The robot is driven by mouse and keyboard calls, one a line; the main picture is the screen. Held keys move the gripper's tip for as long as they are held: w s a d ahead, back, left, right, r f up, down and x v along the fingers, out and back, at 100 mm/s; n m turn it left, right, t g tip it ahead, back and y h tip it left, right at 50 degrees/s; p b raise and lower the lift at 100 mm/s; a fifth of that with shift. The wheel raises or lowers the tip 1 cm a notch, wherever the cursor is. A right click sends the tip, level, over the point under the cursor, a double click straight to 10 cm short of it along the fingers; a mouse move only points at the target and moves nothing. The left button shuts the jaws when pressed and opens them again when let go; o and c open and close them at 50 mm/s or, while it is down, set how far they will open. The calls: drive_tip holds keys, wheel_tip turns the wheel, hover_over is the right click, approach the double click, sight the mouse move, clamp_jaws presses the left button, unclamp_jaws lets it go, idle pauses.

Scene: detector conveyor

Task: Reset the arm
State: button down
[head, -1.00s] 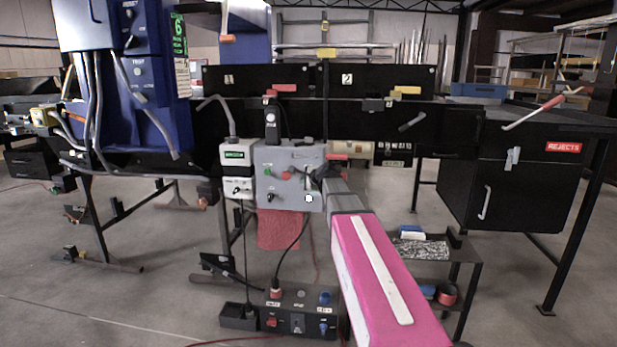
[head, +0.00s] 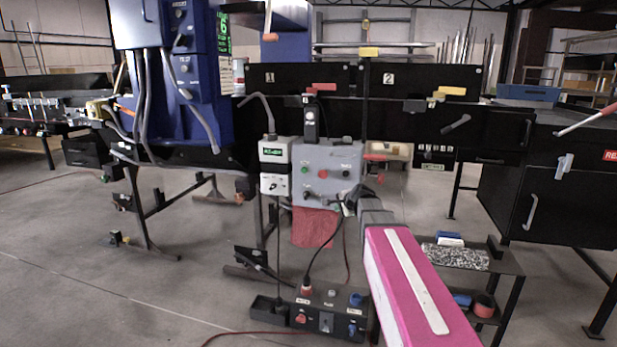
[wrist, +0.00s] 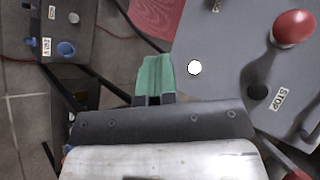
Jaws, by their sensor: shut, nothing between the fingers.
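My pink arm reaches from the lower right of the head view toward the grey control box. In the wrist view my gripper (wrist: 155,75) has its green fingertips together with nothing between them. It is beside the grey control box (wrist: 215,60), which fills the right of that view; I cannot tell whether it touches it. The box carries a large red button (wrist: 294,28), a STOP label and a white round spot. In the head view the control box (head: 340,160) stands below the conveyor, and my gripper is at its lower right, small and dark.
A power box (head: 328,312) with plugs and switches is on the floor below. A red cloth (head: 314,228) hangs under the control box. A low shelf (head: 510,262) stands at right. The blue detector (head: 185,75) is at left. Cables hang between the boxes.

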drive_tip(key=s+f+n+g+h, duration=0.1)
drive_tip(key=s+f+n+g, duration=0.2)
drive_tip(key=s+f, duration=0.4)
drive_tip(key=s+d+f+n+g+h, duration=0.1)
drive_tip(key=s+f+n, duration=0.4)
drive_tip(key=s, duration=0.7)
drive_tip(key=s+d+f+n+g+h, duration=0.1)
drive_tip(key=s+f+n+g+h, duration=0.1)
drive_tip(key=s+f+n+g, duration=0.3)
drive_tip(key=s+f, duration=0.3)
drive_tip(key=s, duration=0.2)
drive_tip(key=shift+f+h, duration=0.3)
drive_tip(key=shift+f, duration=0.05)
